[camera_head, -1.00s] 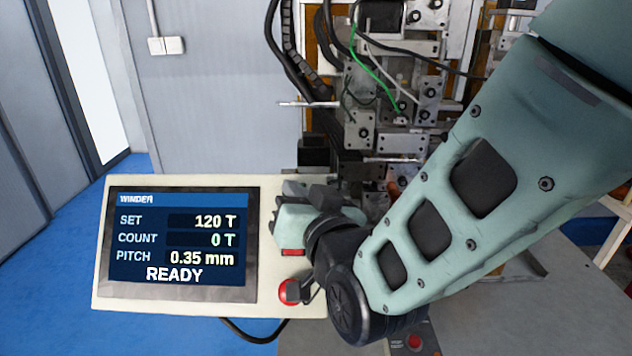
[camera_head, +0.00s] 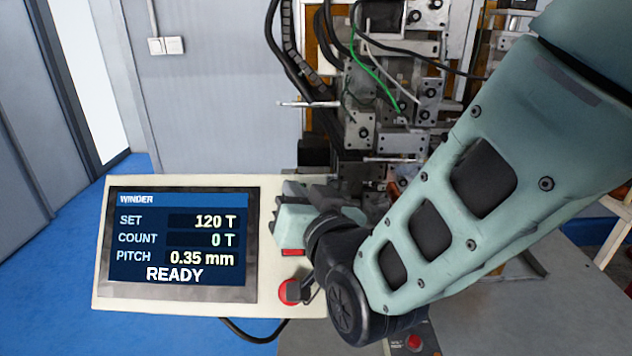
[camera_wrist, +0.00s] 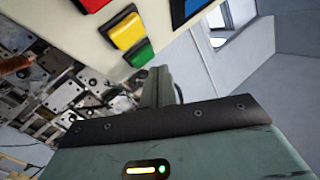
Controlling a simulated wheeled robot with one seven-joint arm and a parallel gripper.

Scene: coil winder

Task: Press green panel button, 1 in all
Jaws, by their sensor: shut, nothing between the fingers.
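The green button (camera_wrist: 141,53) shows in the wrist view, at the end of a row on the cream control panel, beside the yellow button (camera_wrist: 127,30). My gripper (camera_wrist: 162,74) is shut and empty. Its fingers appear close to the green button, just right of it in the wrist view; I cannot tell whether they touch it. In the head view my gripper (camera_head: 305,194) is in front of the panel's right part (camera_head: 180,310) and hides the green and yellow buttons. The screen (camera_head: 180,240) reads READY, COUNT 0 T, SET 120 T.
A red rectangular button (camera_head: 293,252) and a round red button (camera_head: 289,291) are low on the panel, close to my wrist. Winder machinery (camera_head: 385,100) with cables and a green wire stands behind my arm. Open blue floor (camera_head: 60,260) lies to the left.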

